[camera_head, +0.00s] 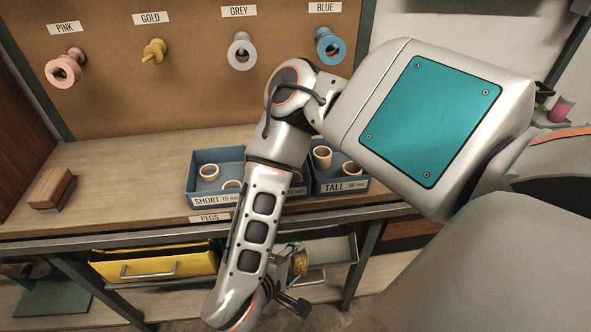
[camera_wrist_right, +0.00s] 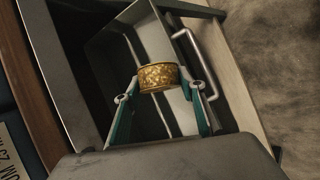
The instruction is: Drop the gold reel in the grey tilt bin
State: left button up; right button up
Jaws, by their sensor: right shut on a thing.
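The gold reel (camera_wrist_right: 158,77) is a short patterned gold ring, held between the fingertips of my right gripper (camera_wrist_right: 160,84) in the wrist view. In the head view the gold reel (camera_head: 299,263) shows partly beside my right gripper (camera_head: 294,272), below the bench top. The grey tilt bin (camera_head: 335,251) is tilted open under the bench, partly hidden by my right arm. In the wrist view the grey bin (camera_wrist_right: 113,50) lies behind the reel, its inside showing and its handle at the right. My left gripper is not in view.
A yellow tilt bin (camera_head: 160,262) hangs open to the left of the grey one. On the bench (camera_head: 120,160) are blue trays (camera_head: 350,184) of rings and a wooden block (camera_head: 52,188). Labelled pegs with reels line the brown board (camera_head: 190,90); the gold peg (camera_head: 154,51) holds no visible reel.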

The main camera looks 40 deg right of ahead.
jog(key=shift+w+d+f, duration=0.2)
jog(key=shift+w+d, duration=0.35)
jog(key=shift+w, duration=0.35)
jog(key=shift+w+d+f, duration=0.15)
jog(key=shift+w+d, duration=0.35)
jog(key=shift+w, duration=0.35)
jog(key=o, duration=1.1)
jog(key=s+a, duration=0.4)
jog(key=a, duration=0.8)
jog(key=shift+s+r, duration=0.25)
jog(key=shift+r, duration=0.15)
